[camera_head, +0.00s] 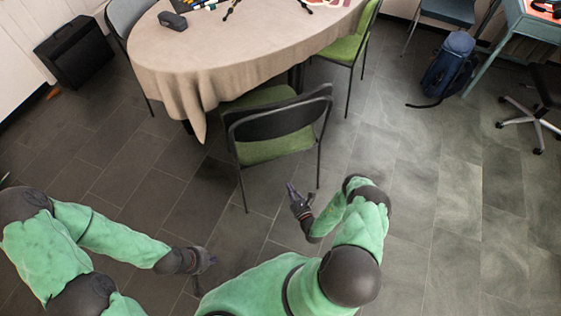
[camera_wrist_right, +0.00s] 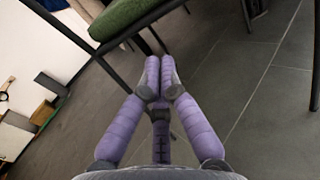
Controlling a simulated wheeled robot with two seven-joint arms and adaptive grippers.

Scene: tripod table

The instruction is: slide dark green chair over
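A chair with a green seat (camera_head: 268,148) and a dark, black-framed backrest (camera_head: 280,118) stands upright at the near side of the round table, its back towards me. My right gripper (camera_head: 291,188) is low behind this chair, near its legs and apart from the backrest. In the right wrist view, the purple fingers (camera_wrist_right: 160,62) are drawn together with nothing visible between them. The green seat (camera_wrist_right: 120,14) and a dark frame bar are just beyond the fingertips; contact cannot be told. My left gripper (camera_head: 209,260) is over open floor at the lower left, its fingers too small to judge.
The table (camera_head: 165,68) has a beige cloth and small items on it. Another green chair (camera_head: 345,47) stands at its right, a grey chair (camera_head: 128,14) at its left.

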